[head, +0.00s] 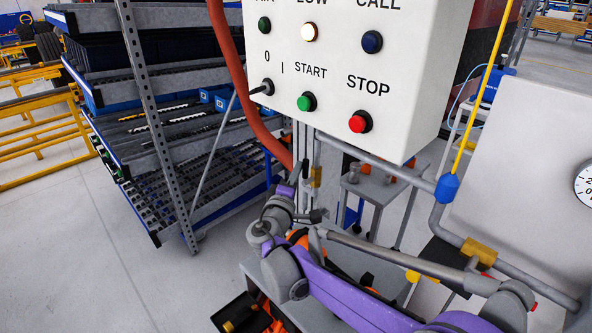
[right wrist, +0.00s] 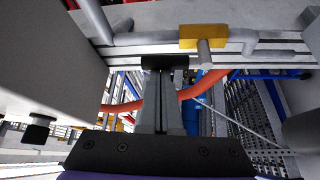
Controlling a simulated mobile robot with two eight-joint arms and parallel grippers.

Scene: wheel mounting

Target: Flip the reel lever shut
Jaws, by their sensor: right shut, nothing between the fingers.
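I cannot pick out the reel lever for certain. A yellow fitting (right wrist: 203,38) with a short grey stub sits on a grey pipe in the right wrist view. A small yellow fitting (head: 316,176) also shows on the upright pipe below the control box in the head view; I cannot tell whether it is the same one. My right gripper (head: 316,215) is at the end of the purple arm, below the control box. In the right wrist view its dark fingertips (right wrist: 165,62) are together and empty, just below and left of the yellow fitting. My left gripper is out of view.
The white control box (head: 340,65) hangs above my right gripper, with buttons and a black switch (head: 262,88). A red hose (head: 233,75) curves down beside it. A grey pipe (head: 375,160) runs right below the box. A rack (head: 165,160) stands left; the floor in front is clear.

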